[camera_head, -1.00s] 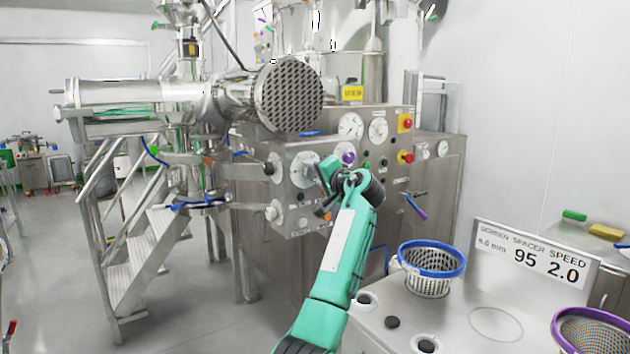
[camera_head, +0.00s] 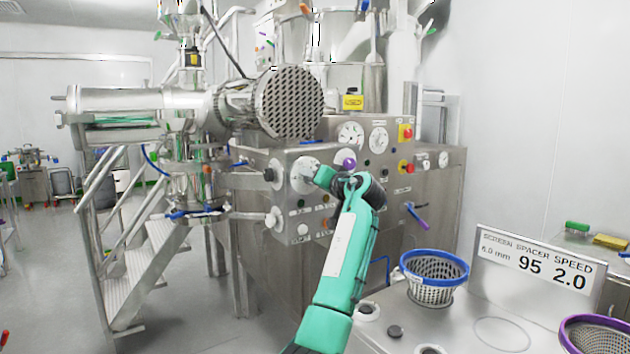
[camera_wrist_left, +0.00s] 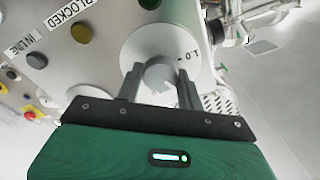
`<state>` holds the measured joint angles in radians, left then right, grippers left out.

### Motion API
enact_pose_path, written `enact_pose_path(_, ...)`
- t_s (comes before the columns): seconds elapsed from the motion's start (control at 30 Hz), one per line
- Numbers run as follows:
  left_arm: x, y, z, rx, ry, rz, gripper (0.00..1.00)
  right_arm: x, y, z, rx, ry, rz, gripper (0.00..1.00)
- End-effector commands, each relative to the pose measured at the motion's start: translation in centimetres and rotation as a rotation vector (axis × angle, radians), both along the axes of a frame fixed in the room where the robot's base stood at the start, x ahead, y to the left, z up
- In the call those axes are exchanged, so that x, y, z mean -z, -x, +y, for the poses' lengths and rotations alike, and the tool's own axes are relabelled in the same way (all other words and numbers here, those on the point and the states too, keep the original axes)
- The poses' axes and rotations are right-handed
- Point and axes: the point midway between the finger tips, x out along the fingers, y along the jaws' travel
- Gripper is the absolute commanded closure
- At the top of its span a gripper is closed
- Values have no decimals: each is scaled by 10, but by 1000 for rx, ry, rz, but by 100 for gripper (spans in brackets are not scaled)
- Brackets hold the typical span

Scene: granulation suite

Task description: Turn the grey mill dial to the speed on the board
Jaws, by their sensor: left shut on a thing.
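The grey dial knob (camera_wrist_left: 158,72) stands in the middle of a round white scale plate (camera_wrist_left: 197,45) on the mill's steel panel. The left wrist view shows "1.0" at the plate's right side; other marks are hidden or unreadable. My left gripper (camera_wrist_left: 160,88) is shut on the knob, one finger on each side. In the head view the white plate (camera_head: 303,172) is partly covered by my left gripper (camera_head: 317,180), and the knob is hard to make out. The board (camera_head: 535,268) reads screen 6.0 mm, spacer 95, speed 2.0. My right gripper is out of view.
A purple knob (camera_head: 349,164) sits close to my left wrist. Gauges (camera_head: 350,135) and red buttons (camera_head: 405,167) are farther right on the mill. A blue-rimmed basket (camera_head: 434,275) and a purple-rimmed basket (camera_head: 598,338) stand on the front table.

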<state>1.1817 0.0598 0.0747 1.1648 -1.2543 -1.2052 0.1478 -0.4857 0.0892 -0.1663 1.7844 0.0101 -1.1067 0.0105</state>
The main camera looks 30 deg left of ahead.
Motion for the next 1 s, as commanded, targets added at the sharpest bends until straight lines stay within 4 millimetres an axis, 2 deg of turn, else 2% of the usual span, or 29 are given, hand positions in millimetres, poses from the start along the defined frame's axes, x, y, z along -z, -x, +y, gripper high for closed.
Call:
enact_pose_path(0.03,5,-1,0,-2,7,5,85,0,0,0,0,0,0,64)
enact_pose_path(0.33,6,-1,0,-2,8,5,85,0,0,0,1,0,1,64)
enact_pose_path(0.37,6,-1,0,-2,8,5,60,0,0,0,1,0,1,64)
enact_pose_path(0.47,5,-1,0,-1,6,5,41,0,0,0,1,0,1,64)
enact_pose_path(0.77,2,0,-1,-1,3,1,41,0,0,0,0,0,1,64)
enact_pose_path(0.97,3,8,-21,1,4,-2,41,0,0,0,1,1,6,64)
enact_pose_path(1.0,4,11,-29,3,4,-2,41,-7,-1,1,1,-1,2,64)
